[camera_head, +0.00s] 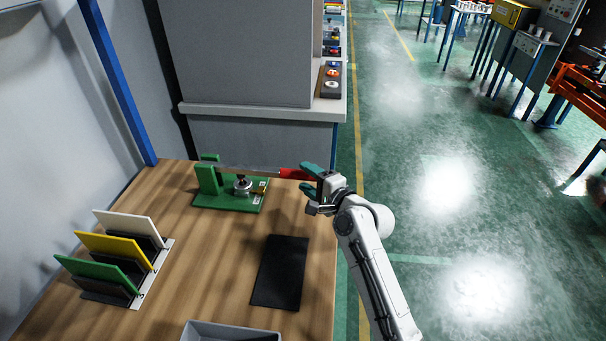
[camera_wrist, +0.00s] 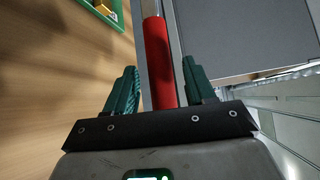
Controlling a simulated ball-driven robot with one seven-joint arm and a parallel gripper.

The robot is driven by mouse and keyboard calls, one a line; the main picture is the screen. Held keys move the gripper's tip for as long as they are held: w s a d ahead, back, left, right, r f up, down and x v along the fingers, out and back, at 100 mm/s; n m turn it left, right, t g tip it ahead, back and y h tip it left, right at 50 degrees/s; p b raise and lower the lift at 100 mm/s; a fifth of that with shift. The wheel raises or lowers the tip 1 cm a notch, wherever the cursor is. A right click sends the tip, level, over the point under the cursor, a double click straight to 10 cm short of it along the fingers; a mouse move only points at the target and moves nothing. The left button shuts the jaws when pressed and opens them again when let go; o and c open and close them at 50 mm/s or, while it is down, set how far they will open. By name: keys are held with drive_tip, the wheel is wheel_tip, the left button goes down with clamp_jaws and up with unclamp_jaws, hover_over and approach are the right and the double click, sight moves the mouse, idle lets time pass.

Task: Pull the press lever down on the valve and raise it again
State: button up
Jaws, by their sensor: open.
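The press valve (camera_head: 225,203) is a green stand on the wooden table, with a round metal part (camera_head: 243,186) on its base. Its press lever is a long metal bar (camera_head: 252,171) reaching right from the green upright, about level, with a red handle (camera_head: 294,174) at its end. My gripper (camera_head: 312,181) is at the handle's right end with its fingers open. In the wrist view the red handle (camera_wrist: 159,62) runs between the two green fingers (camera_wrist: 160,90), with visible gaps on both sides. A corner of the green base (camera_wrist: 104,12) shows at the top left there.
A black mat (camera_head: 280,272) lies on the table in front of the valve. A rack with white, yellow and green plates (camera_head: 115,258) stands at the left. A grey tray (camera_head: 230,331) is at the near edge. A grey cabinet (camera_head: 262,150) stands behind the table.

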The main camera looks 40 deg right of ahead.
drive_tip(key=shift+w+d+f, duration=0.15)
drive_tip(key=shift+w, duration=0.95)
drive_tip(key=shift+c, duration=0.3)
clamp_jaws()
